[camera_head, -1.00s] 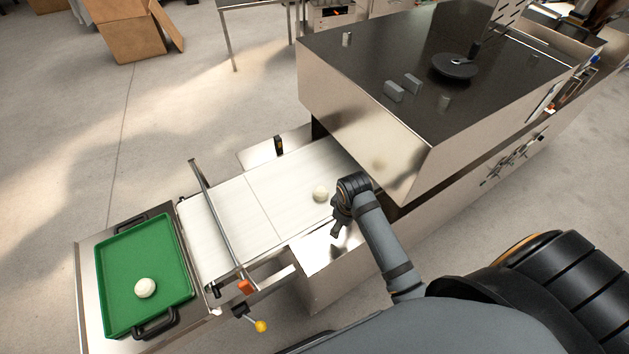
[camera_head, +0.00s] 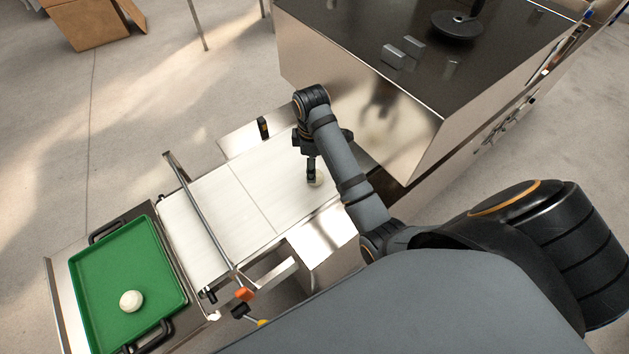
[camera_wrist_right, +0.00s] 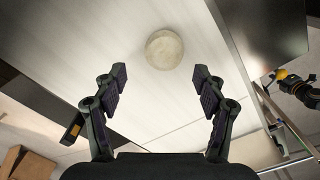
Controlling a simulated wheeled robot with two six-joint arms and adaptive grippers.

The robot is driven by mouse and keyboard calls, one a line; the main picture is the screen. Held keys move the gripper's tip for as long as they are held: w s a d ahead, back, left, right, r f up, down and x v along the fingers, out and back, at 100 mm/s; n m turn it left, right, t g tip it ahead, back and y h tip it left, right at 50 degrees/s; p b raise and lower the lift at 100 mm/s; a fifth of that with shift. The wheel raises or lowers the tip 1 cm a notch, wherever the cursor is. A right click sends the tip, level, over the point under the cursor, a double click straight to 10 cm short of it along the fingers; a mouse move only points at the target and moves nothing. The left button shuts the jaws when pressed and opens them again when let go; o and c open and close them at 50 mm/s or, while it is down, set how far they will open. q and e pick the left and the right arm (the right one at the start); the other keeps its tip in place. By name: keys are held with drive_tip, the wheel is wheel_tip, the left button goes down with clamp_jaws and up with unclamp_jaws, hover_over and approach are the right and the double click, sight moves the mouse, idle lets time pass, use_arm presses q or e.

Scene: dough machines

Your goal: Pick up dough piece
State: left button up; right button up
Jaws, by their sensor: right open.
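A round, pale dough piece (camera_wrist_right: 164,49) lies on the white conveyor belt in the right wrist view. It shows only partly in the head view (camera_head: 318,182), where my gripper hides some of it. My right gripper (camera_wrist_right: 158,88) is open, its two fingers spread wide, and the dough piece lies beyond the fingertips, between their lines. In the head view my right gripper (camera_head: 312,172) reaches down over the belt at the dough piece. Nothing is between the fingers. A second dough ball (camera_head: 131,301) sits in the green tray. My left gripper is not in view.
The green tray (camera_head: 95,262) stands at the left end of the conveyor belt (camera_head: 215,205). A metal bar (camera_head: 200,222) crosses above the belt. The big steel machine housing (camera_head: 340,75) stands close behind my right arm. The belt's middle is clear.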

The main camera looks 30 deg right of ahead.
drive_tip(key=shift+f+b, duration=0.3)
drive_tip(key=shift+f, duration=0.05)
drive_tip(key=f+b, duration=0.2)
drive_tip(key=s+f+b, duration=0.1)
drive_tip(key=f+b, duration=0.1)
drive_tip(key=shift+d, duration=0.25)
drive_tip(key=shift+f, duration=0.25)
drive_tip(key=shift+w+r, duration=0.15)
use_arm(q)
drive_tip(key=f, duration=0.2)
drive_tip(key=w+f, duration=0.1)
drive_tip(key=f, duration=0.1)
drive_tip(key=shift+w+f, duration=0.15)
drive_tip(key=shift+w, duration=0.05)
use_arm(e)
drive_tip(key=c, duration=1.2)
drive_tip(key=shift+r, duration=0.1)
